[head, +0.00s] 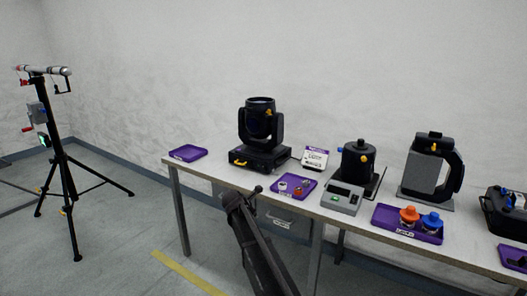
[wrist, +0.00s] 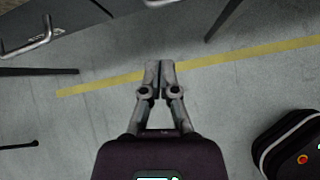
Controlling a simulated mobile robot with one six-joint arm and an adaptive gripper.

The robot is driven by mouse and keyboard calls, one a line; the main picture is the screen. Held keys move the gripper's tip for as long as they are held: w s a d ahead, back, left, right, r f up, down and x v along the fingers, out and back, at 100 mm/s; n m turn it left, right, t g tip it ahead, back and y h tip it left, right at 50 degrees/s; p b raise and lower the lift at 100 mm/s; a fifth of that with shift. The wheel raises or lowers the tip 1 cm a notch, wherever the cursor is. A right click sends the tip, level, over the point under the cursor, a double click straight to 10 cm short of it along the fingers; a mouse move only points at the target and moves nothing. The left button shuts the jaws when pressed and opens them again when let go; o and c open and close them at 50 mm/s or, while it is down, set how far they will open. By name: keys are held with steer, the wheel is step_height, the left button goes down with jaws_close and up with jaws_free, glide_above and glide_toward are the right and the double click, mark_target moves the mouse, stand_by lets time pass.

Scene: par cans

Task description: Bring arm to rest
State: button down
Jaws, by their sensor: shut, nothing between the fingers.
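My gripper shows in the wrist view (wrist: 159,75), pointing down over the grey floor. Its two fingers are together with nothing between them. In the head view my arm rises from the bottom middle, and its end is in front of the table's near edge, by a drawer. The fingertips are hard to make out in the head view.
A long table (head: 205,173) holds a black moving-head light (head: 259,125), purple trays (head: 187,153), a grey device (head: 342,198) and a grey-black jug-like unit (head: 425,170). A black tripod stand (head: 62,165) is at left. The floor (head: 120,240) between is open, with a yellow stripe (head: 187,272).

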steer(key=s+d+f+m+g+y, duration=0.1)
steer(key=s+d+f+m+g, duration=0.1)
steer(key=s+d+m, duration=0.6)
steer(key=s+d+f+m+g+y, duration=0.1)
steer(key=s+d+f+m+g, duration=0.1)
steer(key=s+d+m, duration=0.55)
steer(key=s+d+m+g+y, duration=0.1)
steer(key=s+d+m, duration=0.1)
steer(key=s+m, duration=0.35)
steer(key=s+d+m+g+y, duration=0.1)
steer(key=s+d+m, duration=0.1)
steer(key=s, duration=0.7)
steer(key=s+d+m+g+y, duration=0.1)
steer(key=s+d+m, duration=0.25)
steer(key=s, duration=0.35)
step_height(320, 180, up, 18)
steer(key=p, duration=1.9)
steer(key=shift+w+a+m, duration=0.2)
steer(key=shift+a+m, duration=0.25)
